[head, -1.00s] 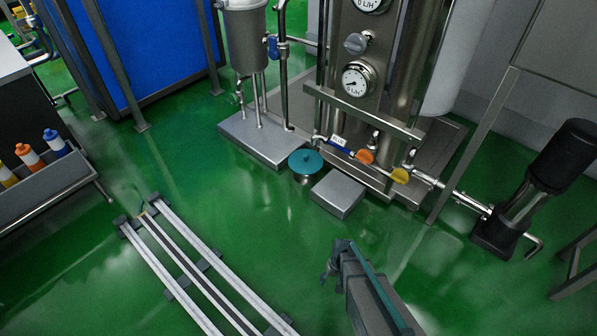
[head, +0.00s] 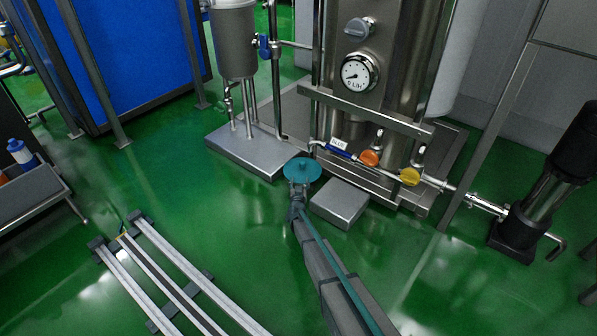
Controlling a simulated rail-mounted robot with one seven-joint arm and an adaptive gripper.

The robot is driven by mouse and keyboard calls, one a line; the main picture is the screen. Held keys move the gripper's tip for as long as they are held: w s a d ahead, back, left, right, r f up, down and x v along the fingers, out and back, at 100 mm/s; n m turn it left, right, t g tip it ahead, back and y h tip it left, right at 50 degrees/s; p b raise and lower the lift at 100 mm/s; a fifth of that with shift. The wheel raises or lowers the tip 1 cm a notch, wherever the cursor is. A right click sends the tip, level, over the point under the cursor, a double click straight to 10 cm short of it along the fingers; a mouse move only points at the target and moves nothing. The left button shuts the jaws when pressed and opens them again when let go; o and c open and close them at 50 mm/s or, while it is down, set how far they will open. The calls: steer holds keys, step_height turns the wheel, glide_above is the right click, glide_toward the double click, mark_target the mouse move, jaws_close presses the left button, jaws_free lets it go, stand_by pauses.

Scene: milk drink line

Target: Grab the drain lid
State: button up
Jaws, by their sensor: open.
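The drain lid (head: 302,168) is a round teal disc with a small knob at its middle. It sits low in front of the steel machine, at the middle of the head view. My gripper (head: 298,188) is at the near edge of the lid, reaching in from the lower right. It is open. It overlaps the lid's near side in the picture, and I cannot tell whether it touches the lid. My gripper and arm hide what is under the lid.
A low steel box (head: 340,203) stands close to the right of the lid. A steel platform (head: 243,150) is at the left behind it. A pipe with orange (head: 370,158) and yellow (head: 409,176) valve handles runs behind. Floor rails (head: 185,265) lie at lower left. Green floor is clear between.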

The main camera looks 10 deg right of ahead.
mark_target(302, 166)
steer(key=shift+w+d+r, duration=0.15)
steer(key=shift+w+d, duration=0.05)
steer(key=b+x, duration=0.2)
steer(key=x, duration=0.3)
steer(key=shift+w, duration=0.15)
steer(key=b+x, duration=0.2)
steer(key=x, duration=0.3)
steer(key=shift+d+f+b, duration=0.2)
steer(key=shift+d+b, duration=0.05)
steer(key=shift+b, duration=0.15)
steer(key=shift+r, duration=0.1)
jaws_close()
